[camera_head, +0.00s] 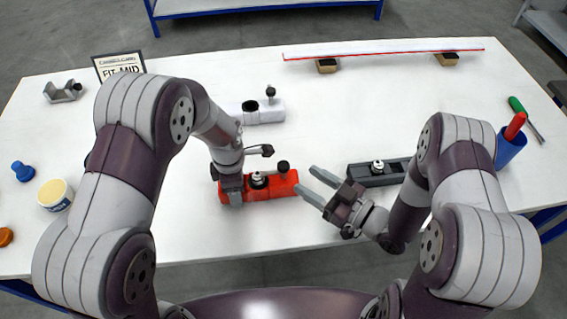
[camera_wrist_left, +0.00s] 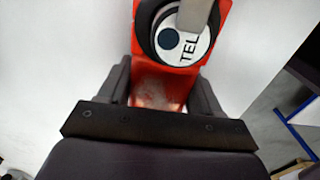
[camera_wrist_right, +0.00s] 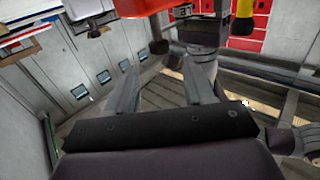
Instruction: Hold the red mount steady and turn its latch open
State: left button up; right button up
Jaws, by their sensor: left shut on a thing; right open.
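The red mount (camera_head: 287,190) sits near the front middle of the table. A dark round collar with a light top (camera_head: 258,179) and a black knob (camera_head: 283,167) stand on it. In the left wrist view, the mount (camera_wrist_left: 160,88) runs between my fingers, and its round face reads "TEL" with a grey bar (camera_wrist_left: 196,14) across it. My left gripper (camera_head: 232,190) is shut on the mount's left end. My right gripper (camera_head: 306,182) is open and empty, its fingertips just right of the mount's right end. In the right wrist view, red and a black knob show at the top.
A dark grey mount (camera_head: 372,178) lies to the right, behind my right gripper. A white mount (camera_head: 268,114) stands behind the red one. A blue cup (camera_head: 510,146) and green screwdriver (camera_head: 525,115) are at right. A long white strip (camera_head: 385,49) rests on blocks at the back.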

aim_at(288, 168)
jog(key=x, duration=0.8)
jog(key=shift+w+a, duration=0.2)
jog(key=shift+a, duration=0.05)
grip_shut()
